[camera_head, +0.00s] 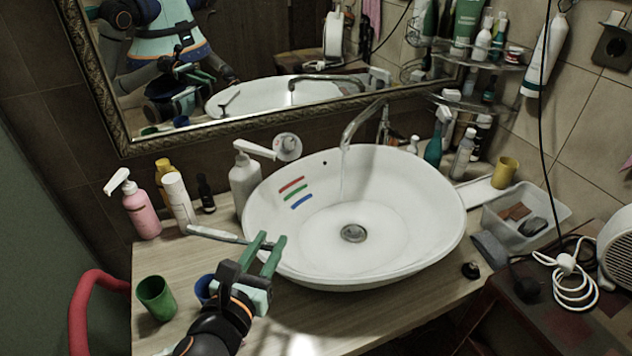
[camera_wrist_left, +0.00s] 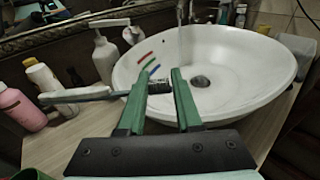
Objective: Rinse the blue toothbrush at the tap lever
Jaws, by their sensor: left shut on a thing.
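My left gripper (camera_head: 272,246) has green fingers and is over the front left rim of the white basin (camera_head: 440,215). It is shut on a toothbrush (camera_head: 212,234) with a pale grey-blue handle; the handle sticks out to the left. The toothbrush also shows in the left wrist view (camera_wrist_left: 82,95), with a dark end between the fingers. The chrome tap (camera_head: 352,126) arches over the back of the basin, and a thin water stream (camera_head: 343,172) falls from it. The tap lever is hard to make out. My right gripper is not directly in view.
A green cup (camera_head: 155,297) and a partly hidden blue cup (camera_head: 204,287) stand at the front left. A pink bottle (camera_head: 140,212) and a white pump bottle (camera_head: 244,182) stand left of the basin. A clear tray (camera_head: 500,235) is on the right. Red, green and blue stripes mark the basin wall.

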